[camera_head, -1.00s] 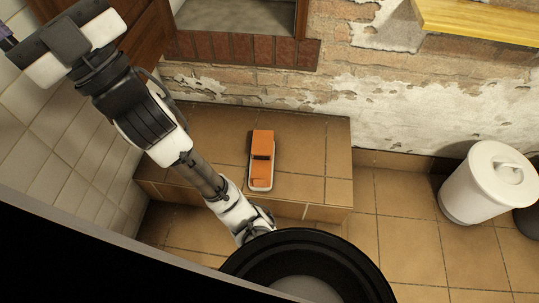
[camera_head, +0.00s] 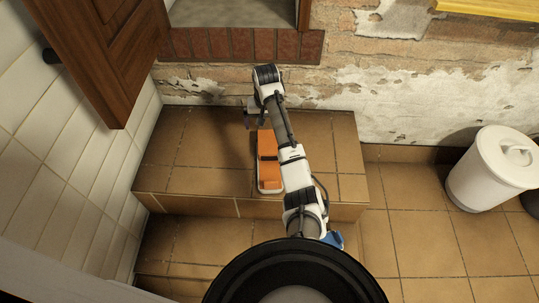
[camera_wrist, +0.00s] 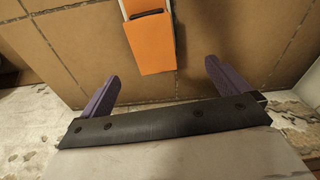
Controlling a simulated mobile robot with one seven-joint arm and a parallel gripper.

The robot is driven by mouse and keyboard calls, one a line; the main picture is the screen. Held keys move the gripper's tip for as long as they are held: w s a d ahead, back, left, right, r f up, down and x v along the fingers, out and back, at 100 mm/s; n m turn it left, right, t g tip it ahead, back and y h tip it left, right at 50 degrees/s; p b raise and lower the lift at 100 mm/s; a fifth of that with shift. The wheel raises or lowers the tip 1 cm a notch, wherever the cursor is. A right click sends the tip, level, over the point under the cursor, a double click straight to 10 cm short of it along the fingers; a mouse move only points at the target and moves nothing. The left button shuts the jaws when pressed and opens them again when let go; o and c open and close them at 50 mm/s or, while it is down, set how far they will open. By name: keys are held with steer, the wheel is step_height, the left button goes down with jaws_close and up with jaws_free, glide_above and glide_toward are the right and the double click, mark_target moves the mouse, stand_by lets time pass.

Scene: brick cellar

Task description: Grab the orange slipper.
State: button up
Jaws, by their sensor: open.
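The orange slipper (camera_head: 268,158) lies on the tiled step, its long side running from the wall toward me. It has a white sole edge, and my arm covers part of its right side in the head view. In the wrist view the slipper (camera_wrist: 151,45) is at the top centre, with one end facing my gripper. My gripper (camera_wrist: 160,80) is open and empty. Its two purple fingers stand on either side of the slipper's line, apart from it. In the head view my gripper (camera_head: 248,116) is near the slipper's wall-side end, partly hidden by my wrist.
The tiled step (camera_head: 205,150) has clear room on both sides of the slipper. The brick wall (camera_head: 400,90) rises close behind it. A wooden door (camera_head: 105,50) stands at the left. A white bin (camera_head: 492,168) stands on the floor at the right.

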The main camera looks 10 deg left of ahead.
mark_target(269, 149)
steer(key=shift+g+h, duration=0.3)
steer(key=shift+g, duration=0.2)
steer(key=f, duration=0.3)
steer(key=d+f, duration=0.1)
steer(key=f, duration=0.2)
steer(key=s+d+f+b, duration=0.1)
steer(key=f, duration=0.2)
steer(key=shift+f, duration=0.25)
steer(key=shift+s+a+f+b, duration=0.1)
steer(key=shift+f+b, duration=0.2)
steer(key=shift+f, duration=1.15)
steer(key=shift+s+a+f+b, duration=0.1)
steer(key=shift+f+b, duration=0.2)
steer(key=shift+f, duration=1.1)
steer(key=c, duration=0.8)
